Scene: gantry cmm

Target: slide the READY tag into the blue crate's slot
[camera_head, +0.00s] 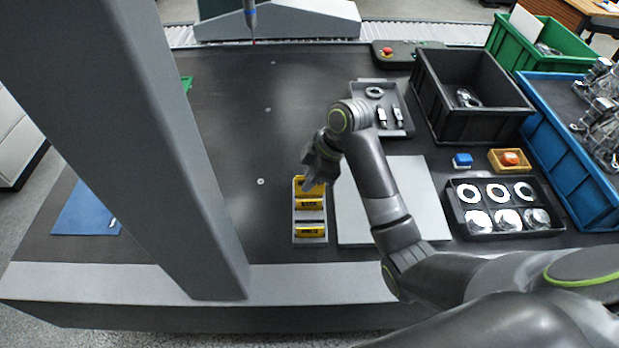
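A small grey rack (297,232) on the dark table holds several yellow tags, one behind another. The front yellow tag (313,230) and the one behind it carry dark print too small to read, so I cannot tell which is READY. My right gripper (312,180) is over the back end of the rack, at the rearmost yellow tag. Its fingers are dark and partly hide that tag; I cannot tell whether they are shut on it. The blue crate (545,124) stands at the right edge with metal parts inside; I cannot make out its slot. My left gripper is not in view.
A grey plate (420,200) lies right of the rack. Beyond are a ring tray (548,230), a black crate (490,118), a green crate (510,50) and a parts tray (362,90). A grey gantry column (150,150) blocks the left; the centre-left table is clear.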

